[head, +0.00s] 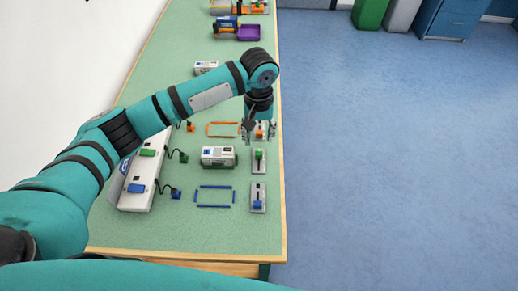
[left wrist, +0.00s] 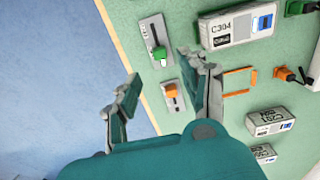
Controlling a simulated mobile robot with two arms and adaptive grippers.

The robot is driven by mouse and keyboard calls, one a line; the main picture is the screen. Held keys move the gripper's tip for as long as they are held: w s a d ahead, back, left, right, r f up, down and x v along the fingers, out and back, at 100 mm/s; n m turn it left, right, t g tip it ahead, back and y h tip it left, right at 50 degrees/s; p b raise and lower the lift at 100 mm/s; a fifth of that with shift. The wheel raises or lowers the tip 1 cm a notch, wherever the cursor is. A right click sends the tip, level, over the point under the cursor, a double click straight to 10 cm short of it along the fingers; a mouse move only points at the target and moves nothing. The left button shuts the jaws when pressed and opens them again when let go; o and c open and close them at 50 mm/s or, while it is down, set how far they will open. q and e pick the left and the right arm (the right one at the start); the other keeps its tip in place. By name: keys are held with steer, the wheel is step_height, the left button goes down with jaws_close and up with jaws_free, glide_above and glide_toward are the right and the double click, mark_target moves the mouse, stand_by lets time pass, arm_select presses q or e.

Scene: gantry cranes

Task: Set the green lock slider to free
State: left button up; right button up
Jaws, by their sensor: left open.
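The green lock slider is a green knob (head: 258,155) on a grey plate (head: 259,169) near the right edge of the bench. In the head view the knob sits toward the far end of its plate. In the left wrist view the green knob (left wrist: 159,53) is at the plate end nearest the orange slider (left wrist: 170,90). My left gripper (head: 258,138) is open and empty above the orange slider, just beyond the green one. In the left wrist view its fingers (left wrist: 160,66) are spread, with the green knob between and beyond their tips. Plate markings are unreadable. My right gripper is not seen.
A blue slider (head: 258,204) lies nearer, beside a blue frame (head: 214,187). A white box labelled C304 (left wrist: 240,25) stands beside the green slider. A white panel with cabled plugs (head: 140,185) stands at the left.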

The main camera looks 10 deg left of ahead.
mark_target(259, 153)
arm_select(q)
step_height(259, 153, down, 6)
steer(key=shift+f, duration=1.05)
jaws_close()
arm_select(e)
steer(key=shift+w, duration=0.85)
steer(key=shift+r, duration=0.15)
